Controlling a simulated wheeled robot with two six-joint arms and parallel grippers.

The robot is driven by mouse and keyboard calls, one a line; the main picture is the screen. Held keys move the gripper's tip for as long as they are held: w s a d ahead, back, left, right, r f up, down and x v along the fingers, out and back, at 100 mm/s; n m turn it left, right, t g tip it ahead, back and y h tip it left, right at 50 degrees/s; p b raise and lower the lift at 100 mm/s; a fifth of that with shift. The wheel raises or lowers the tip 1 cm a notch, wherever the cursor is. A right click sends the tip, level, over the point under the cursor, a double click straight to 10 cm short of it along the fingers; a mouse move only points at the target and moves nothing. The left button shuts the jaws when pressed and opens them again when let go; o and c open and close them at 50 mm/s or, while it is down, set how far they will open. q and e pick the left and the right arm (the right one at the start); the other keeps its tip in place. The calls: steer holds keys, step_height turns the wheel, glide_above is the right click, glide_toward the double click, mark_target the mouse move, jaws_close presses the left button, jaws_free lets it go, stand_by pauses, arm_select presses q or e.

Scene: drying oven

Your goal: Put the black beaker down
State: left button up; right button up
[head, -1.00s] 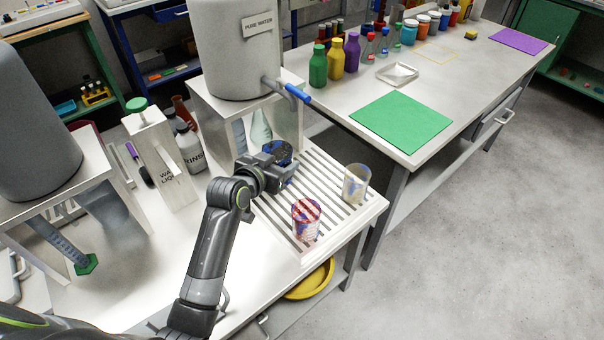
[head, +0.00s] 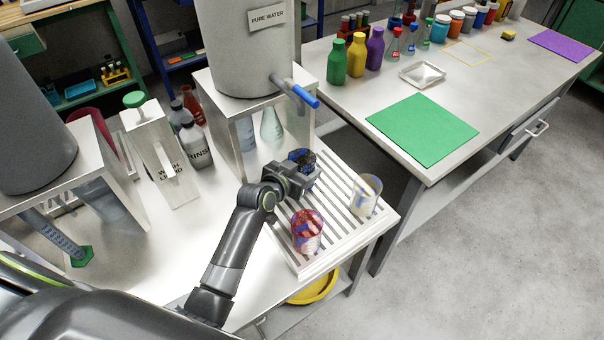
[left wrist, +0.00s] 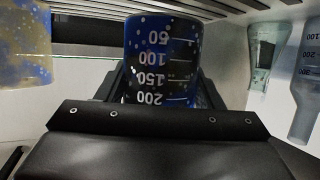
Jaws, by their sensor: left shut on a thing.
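The black beaker (head: 303,157), dark with blue patches, is over the back part of the slatted rack (head: 339,232). My left gripper (head: 306,179) is shut around its side. In the left wrist view the beaker (left wrist: 160,60) sits between the fingers (left wrist: 163,88), its printed marks facing me. Part of it is hidden behind the gripper in the head view. I cannot tell whether its base touches the slats. My right gripper is in neither view.
A red-stained beaker (head: 307,232) and a yellowish beaker (head: 366,195) stand on the rack in front and to the right. The pure water tank's stand (head: 229,130) is close behind left, with a flask (head: 271,127) under it. The right table holds a green mat (head: 423,129).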

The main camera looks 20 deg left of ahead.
arm_select(q)
steer(key=shift+f, duration=1.15)
steer(key=o, duration=0.9)
steer(key=shift+o, duration=0.2)
steer(key=shift+r, duration=0.25)
steer(key=v, duration=1.2)
steer(key=shift+a+f, duration=0.1)
